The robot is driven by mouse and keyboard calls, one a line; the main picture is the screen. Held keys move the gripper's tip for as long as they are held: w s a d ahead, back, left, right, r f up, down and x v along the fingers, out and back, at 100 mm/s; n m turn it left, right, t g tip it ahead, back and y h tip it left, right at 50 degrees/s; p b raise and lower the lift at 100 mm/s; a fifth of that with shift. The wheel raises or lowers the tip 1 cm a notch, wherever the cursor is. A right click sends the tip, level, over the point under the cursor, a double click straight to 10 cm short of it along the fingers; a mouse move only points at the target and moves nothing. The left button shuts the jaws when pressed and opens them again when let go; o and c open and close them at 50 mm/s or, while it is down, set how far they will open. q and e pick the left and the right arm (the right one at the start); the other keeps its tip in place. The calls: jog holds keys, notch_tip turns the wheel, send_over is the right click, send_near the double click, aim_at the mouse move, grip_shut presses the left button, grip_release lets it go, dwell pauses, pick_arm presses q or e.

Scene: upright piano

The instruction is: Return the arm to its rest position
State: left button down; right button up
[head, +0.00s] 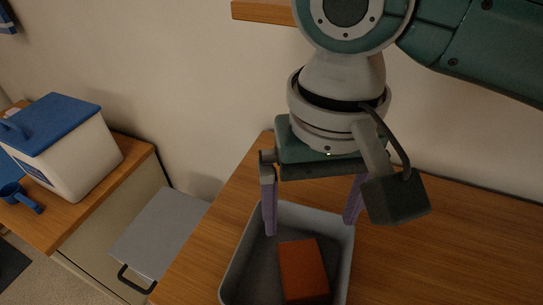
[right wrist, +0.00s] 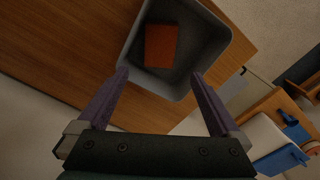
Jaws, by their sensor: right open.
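My right arm comes into the head view from the upper right. Its gripper (head: 312,222) is open, with its two purple fingers spread and pointing down over a grey bin. It holds nothing. In the right wrist view the gripper (right wrist: 160,75) also shows spread fingers with nothing between them, and the bin lies beyond the fingertips. My left gripper is not in view.
The grey bin (head: 344,268) stands on a wooden table (head: 455,250) and holds an orange-red block (head: 302,268). At left, a white container with a blue lid (head: 75,155) and a blue scoop (head: 20,197) sit on another wooden top. A wall (head: 180,80) stands behind.

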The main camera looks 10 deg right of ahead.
notch_tip(320, 180, up, 4)
jog(key=shift+r, duration=0.1)
dwell(0.4)
jog(key=s+a+f+n+t+y, duration=0.2)
jog(key=s+a+n+y, duration=0.15)
jog(key=s, duration=0.25)
jog(key=s+d+t+h+p, duration=0.1)
jog(key=s+d+h, duration=0.1)
jog(key=s+d, duration=0.3)
jog(key=s+d+t+h, duration=0.1)
jog(key=s+d, duration=0.1)
jog(key=d, duration=0.6)
notch_tip(320, 180, up, 38)
jog(key=p, duration=3.8)
jog(key=shift+a+f+m, duration=0.15)
jog(key=shift+f+m, duration=0.1)
jog(key=shift+m, duration=0.1)
